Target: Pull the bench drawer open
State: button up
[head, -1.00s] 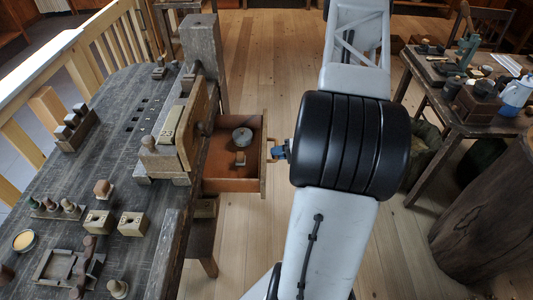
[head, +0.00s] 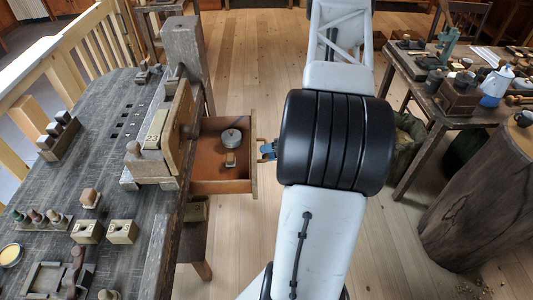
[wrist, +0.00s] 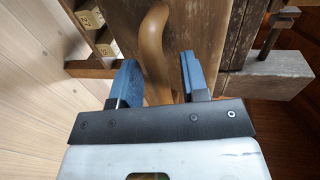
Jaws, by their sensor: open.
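The bench drawer (head: 222,176) stands pulled out from the right side of the bench (head: 135,178), its inside showing. In the head view my gripper (head: 267,150) is at the drawer front, partly hidden by my arm.
Blocks, pegs and a dish (head: 10,255) lie on the bench top. Wood floor (head: 240,240) is clear beside the drawer.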

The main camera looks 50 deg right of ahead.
jog(key=v, duration=0.7)
jog(key=shift+s+d, duration=0.25)
jog(key=shift+d, duration=0.05)
dwell(0.7)
